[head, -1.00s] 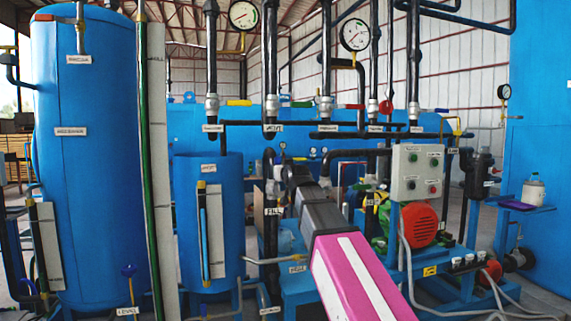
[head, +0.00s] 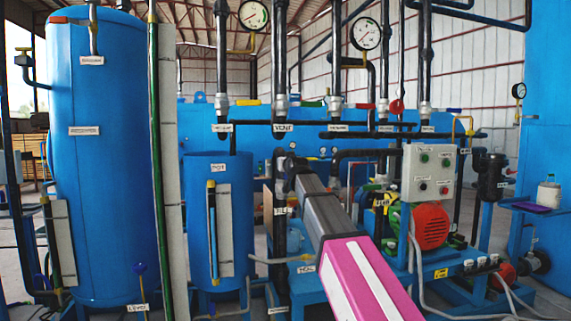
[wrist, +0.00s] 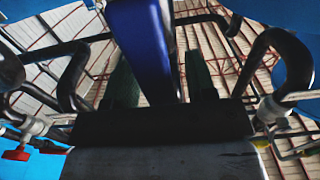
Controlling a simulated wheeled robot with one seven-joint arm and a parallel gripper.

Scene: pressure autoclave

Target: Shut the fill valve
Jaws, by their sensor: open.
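The label reading FILL (head: 280,211) sits on a dark upright pipe (head: 282,240) left of my arm in the head view. My gripper (head: 288,165) is at the top of this pipe, and the valve there is mostly hidden behind it. In the wrist view my gripper (wrist: 160,82) is open, with one dark green finger on each side. A blue lever handle (wrist: 140,45) runs between the fingers, large and close to the camera. It looks like the fill valve's handle, but no label shows in that view. I cannot tell whether either finger touches it.
A small blue tank (head: 237,225) stands left of the pipe, and a tall blue tank (head: 105,180) farther left. A grey control box (head: 430,173) and a red motor (head: 430,226) stand right of my arm. Several dark pipes rise behind. The wrist view shows a red handle (wrist: 17,153).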

